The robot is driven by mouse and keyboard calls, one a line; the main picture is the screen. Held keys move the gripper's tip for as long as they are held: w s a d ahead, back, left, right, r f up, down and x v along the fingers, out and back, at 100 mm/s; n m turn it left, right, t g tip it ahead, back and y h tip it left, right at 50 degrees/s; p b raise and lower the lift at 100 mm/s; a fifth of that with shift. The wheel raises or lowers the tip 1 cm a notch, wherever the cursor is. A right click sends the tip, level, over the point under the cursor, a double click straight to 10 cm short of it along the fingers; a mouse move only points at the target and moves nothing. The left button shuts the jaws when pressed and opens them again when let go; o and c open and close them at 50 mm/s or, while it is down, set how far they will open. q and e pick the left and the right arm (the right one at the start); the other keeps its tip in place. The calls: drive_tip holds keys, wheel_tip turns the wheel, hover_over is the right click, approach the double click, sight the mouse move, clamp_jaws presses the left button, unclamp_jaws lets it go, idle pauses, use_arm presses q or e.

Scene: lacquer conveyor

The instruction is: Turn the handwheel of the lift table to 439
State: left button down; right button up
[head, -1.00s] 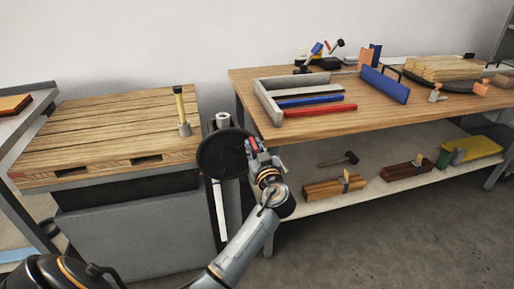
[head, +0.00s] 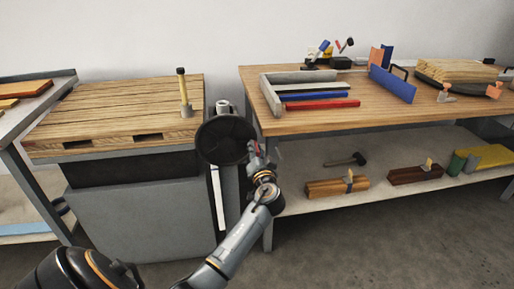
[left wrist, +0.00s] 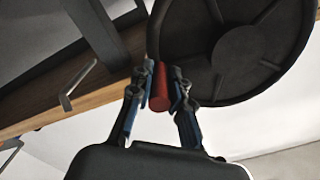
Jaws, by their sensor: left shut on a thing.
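The lift table (head: 140,215) is a grey box with a wooden slatted top at the left. Its dark round handwheel (head: 226,141) faces me at its right side, and its spoked face shows in the left wrist view (left wrist: 250,55). My left gripper (head: 256,150) is at the wheel's right edge. In the left wrist view its two fingers are shut on the red handle (left wrist: 160,87) at the rim. A pale upright strip (head: 217,200) stands below the wheel; I cannot read any number. My right gripper is not in view.
A wooden workbench (head: 400,112) with trays and blocks stands close to the right of the wheel. Its lower shelf (head: 330,197) holds a mallet and wood blocks. Another table (head: 20,125) is at the left.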

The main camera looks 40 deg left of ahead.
sight(233, 164)
use_arm(q)
drive_tip(key=f+m, duration=0.1)
drive_tip(key=m, duration=0.1)
drive_tip(key=s+a+f+m, duration=0.1)
drive_tip(key=f+m, duration=0.1)
drive_tip(key=m, duration=0.1)
drive_tip(key=s+f+m, duration=0.1)
drive_tip(key=f+m, duration=0.1)
drive_tip(key=shift+a+f, duration=0.25)
drive_tip(key=s+m, duration=0.1)
drive_tip(key=m, duration=0.1)
drive_tip(key=s+a+f+m+p, duration=0.1)
drive_tip(key=m, duration=0.1)
drive_tip(key=a+f+m, duration=0.1)
drive_tip(key=m, duration=0.1)
drive_tip(key=shift+s+a+f+p, duration=0.1)
drive_tip(key=shift+s+a+p, duration=0.05)
drive_tip(key=shift+s+p, duration=0.25)
drive_tip(key=shift+s+a+f+m+p, duration=0.2)
drive_tip(key=shift+s+a+m+p, duration=0.2)
drive_tip(key=shift+m, duration=0.3)
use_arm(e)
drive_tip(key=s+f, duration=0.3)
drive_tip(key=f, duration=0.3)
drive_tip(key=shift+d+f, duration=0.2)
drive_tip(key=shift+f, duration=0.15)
